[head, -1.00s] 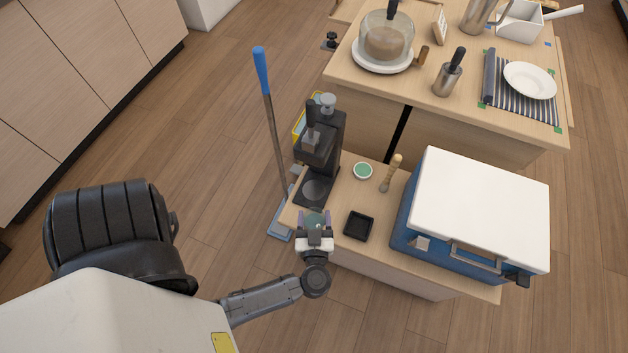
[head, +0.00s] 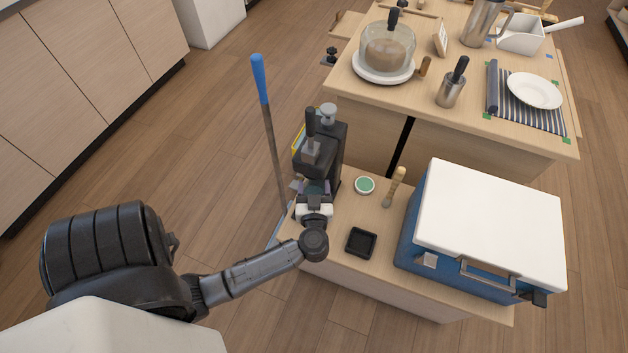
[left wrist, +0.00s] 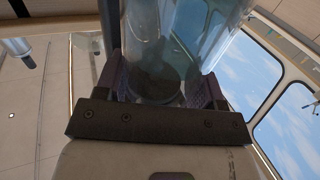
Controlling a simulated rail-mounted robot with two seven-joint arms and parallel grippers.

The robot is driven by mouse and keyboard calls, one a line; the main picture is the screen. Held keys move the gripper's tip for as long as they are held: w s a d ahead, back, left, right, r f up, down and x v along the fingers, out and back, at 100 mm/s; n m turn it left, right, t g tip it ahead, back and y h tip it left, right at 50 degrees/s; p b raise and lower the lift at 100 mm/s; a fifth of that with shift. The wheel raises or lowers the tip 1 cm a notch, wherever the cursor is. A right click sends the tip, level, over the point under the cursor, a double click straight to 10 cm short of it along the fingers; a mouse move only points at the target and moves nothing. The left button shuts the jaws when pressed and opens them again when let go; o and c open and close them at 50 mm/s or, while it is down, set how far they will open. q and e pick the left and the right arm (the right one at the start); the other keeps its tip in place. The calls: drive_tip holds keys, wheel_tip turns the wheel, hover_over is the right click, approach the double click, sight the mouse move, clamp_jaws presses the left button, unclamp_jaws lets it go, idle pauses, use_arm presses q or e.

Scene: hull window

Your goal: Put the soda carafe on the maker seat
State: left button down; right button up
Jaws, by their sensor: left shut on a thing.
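The black soda maker (head: 328,143) stands upright at the left end of the low wooden bench. Its round seat, low at the front, is hidden behind my left gripper. My left gripper (head: 315,196) is at the front of the maker, shut on the clear soda carafe (head: 317,187). In the left wrist view the clear carafe (left wrist: 172,45) stands between the two fingers (left wrist: 160,88). I cannot tell whether its base touches the seat. My right gripper is not in view.
A black square tray (head: 361,241), a green-topped round dish (head: 364,185) and a wooden-handled brush (head: 394,188) are on the bench (head: 345,211). A blue cooler with a white lid (head: 490,225) fills its right side. A blue-handled mop (head: 268,120) stands close left of the maker.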

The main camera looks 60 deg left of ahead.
sight(314, 183)
use_arm(q)
drive_tip(key=shift+w+a+f+b, duration=0.2)
drive_tip(key=shift+w+a+b, duration=0.1)
drive_tip(key=shift+a+b, duration=0.2)
drive_tip(key=shift+w+a+f+b, duration=0.25)
drive_tip(key=shift+a+b, duration=0.15)
drive_tip(key=shift+a, duration=0.15)
drive_tip(key=shift+w+a+f+b, duration=0.2)
drive_tip(key=shift+w+a+b, duration=0.1)
drive_tip(key=shift+a+b, duration=0.2)
drive_tip(key=shift+a, duration=0.1)
drive_tip(key=c, duration=0.7)
unclamp_jaws()
drive_tip(key=shift+f, duration=0.2)
drive_tip(key=o, duration=0.5)
